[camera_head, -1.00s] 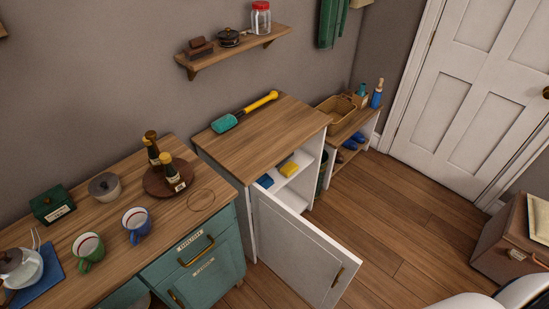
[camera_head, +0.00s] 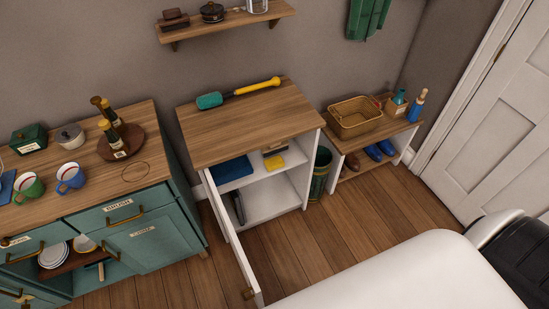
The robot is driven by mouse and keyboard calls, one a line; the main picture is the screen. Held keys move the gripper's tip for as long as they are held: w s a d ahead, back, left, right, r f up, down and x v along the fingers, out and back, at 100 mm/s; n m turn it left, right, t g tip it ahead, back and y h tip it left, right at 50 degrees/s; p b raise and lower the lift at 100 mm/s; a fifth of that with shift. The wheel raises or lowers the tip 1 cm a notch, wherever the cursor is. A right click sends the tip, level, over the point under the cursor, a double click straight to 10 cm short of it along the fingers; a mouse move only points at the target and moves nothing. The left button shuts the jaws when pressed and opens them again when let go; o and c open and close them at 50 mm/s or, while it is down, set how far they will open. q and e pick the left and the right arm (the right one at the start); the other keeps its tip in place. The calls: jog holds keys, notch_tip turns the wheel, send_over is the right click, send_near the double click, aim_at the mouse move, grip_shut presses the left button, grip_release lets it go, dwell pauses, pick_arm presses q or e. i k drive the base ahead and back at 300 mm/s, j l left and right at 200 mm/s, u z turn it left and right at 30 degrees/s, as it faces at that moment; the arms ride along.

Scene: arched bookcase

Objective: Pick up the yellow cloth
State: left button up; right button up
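A small yellow folded piece (camera_head: 275,162), which looks like the yellow cloth, lies on the upper shelf inside the open white cabinet (camera_head: 268,200). A dark blue folded cloth (camera_head: 232,169) lies to its left on the same shelf. A small dark item (camera_head: 274,149) lies just behind the yellow piece. Neither of my grippers is in view; only a white part of my body and a black part show at the lower right.
The white cabinet door (camera_head: 236,250) stands open toward me, left of the shelves. A teal-and-yellow brush (camera_head: 240,92) lies on the cabinet top. A dark green bin (camera_head: 319,175) and a low shoe bench (camera_head: 378,131) stand to the right. Wooden floor (camera_head: 345,225) is clear in front.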

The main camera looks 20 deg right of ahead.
aim_at(277, 162)
jog(key=l+u, duration=0.35)
jog(key=l, duration=0.55)
jog(key=l+u, duration=0.35)
jog(key=l, duration=0.55)
jog(key=k, duration=0.05)
